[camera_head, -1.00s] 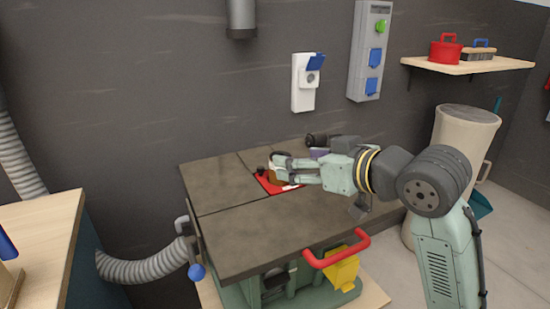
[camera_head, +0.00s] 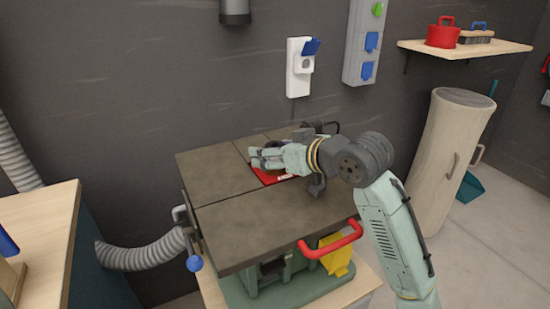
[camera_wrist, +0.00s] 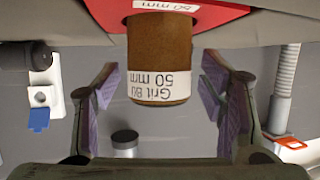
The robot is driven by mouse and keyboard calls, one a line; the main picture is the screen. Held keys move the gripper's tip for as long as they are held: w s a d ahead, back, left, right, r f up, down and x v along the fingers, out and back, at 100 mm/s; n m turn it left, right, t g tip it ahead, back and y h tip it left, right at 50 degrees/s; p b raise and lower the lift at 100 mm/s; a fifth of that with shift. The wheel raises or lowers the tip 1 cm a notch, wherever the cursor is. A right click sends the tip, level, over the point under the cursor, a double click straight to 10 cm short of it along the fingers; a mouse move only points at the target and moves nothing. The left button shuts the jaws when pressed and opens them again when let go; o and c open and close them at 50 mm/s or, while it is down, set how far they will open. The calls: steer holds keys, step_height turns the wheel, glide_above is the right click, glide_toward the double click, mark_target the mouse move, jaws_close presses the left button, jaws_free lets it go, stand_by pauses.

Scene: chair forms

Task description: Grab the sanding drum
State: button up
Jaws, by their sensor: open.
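The sanding drum (camera_wrist: 158,58) is a brown cylinder with a white label reading "Grit 80 50 mm", seen upside down in the wrist view. It stands out of a red plate (camera_wrist: 240,14) in the machine table. My gripper (camera_wrist: 166,100) is open, with one purple-padded finger on each side of the drum and a visible gap to both. In the head view my gripper (camera_head: 255,158) is low over the red plate (camera_head: 268,177), and it largely hides the drum there.
The dark machine table (camera_head: 240,225) has bare room in front and to the left. A red handle (camera_head: 330,240) sticks out at its front edge. A wall socket (camera_head: 299,68) is behind, and a tall beige bin (camera_head: 450,150) stands to the right. A wooden bench (camera_head: 40,225) is at left.

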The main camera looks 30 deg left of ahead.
steer(key=shift+w+a+f, duration=0.1)
steer(key=shift+a, duration=0.05)
steer(key=shift+c, duration=0.6)
steer(key=c, duration=1.3)
steer(key=shift+o, duration=0.2)
